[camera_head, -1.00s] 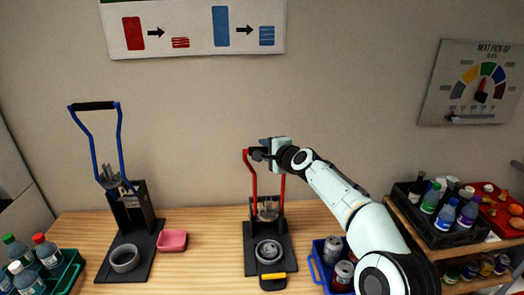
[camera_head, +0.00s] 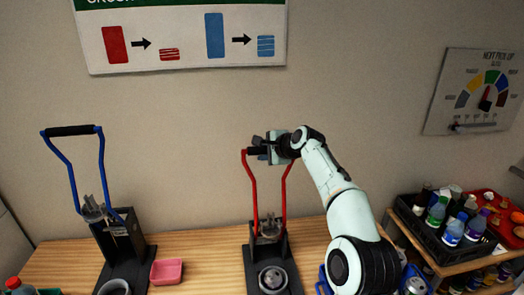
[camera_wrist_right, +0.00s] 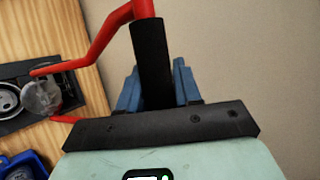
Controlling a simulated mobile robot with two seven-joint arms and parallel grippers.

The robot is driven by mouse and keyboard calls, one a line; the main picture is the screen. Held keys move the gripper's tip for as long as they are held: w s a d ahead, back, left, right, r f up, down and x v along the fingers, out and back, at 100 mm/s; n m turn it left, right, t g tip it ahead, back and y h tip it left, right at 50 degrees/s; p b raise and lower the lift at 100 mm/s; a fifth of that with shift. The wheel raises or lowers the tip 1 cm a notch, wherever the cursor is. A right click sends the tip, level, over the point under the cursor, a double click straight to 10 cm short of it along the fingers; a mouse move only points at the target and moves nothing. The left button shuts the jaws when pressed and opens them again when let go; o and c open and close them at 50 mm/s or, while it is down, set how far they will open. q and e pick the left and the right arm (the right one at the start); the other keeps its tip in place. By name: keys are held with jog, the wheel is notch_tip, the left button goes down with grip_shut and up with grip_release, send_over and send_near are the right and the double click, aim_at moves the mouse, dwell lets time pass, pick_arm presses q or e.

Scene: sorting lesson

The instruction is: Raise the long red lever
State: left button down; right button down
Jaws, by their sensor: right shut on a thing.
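The long red lever (camera_head: 254,195) belongs to a black can crusher (camera_head: 268,262) on the wooden table. Its two red arms stand upright, with a black grip bar across the top. My right gripper (camera_head: 262,150) is shut on that bar at the top of the lever. In the right wrist view the black grip (camera_wrist_right: 152,65) lies between the blue fingers, and a red arm of the lever (camera_wrist_right: 100,40) runs off to the left. My left gripper is not in view.
A second crusher with a blue lever (camera_head: 70,170) stands at the left, its lever up. A pink tray (camera_head: 167,271) sits between the crushers. A black crate of bottles (camera_head: 435,222) and a red tray (camera_head: 503,232) stand at the right. The wall is behind.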

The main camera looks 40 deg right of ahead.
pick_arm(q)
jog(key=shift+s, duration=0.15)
pick_arm(e)
jog(key=shift+s+f, duration=0.1)
jog(key=shift+f, duration=0.7)
jog(key=c, duration=0.9)
grip_release()
jog(key=shift+o, duration=0.2)
jog(key=shift+r, duration=0.1)
jog(key=shift+r, duration=0.25)
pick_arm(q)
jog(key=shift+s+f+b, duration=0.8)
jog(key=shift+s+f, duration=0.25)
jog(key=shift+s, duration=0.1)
pick_arm(e)
jog(key=d+v, duration=0.1)
jog(key=v, duration=1.2)
jog(key=shift+a+r, duration=0.15)
jog(key=shift+a, duration=0.35)
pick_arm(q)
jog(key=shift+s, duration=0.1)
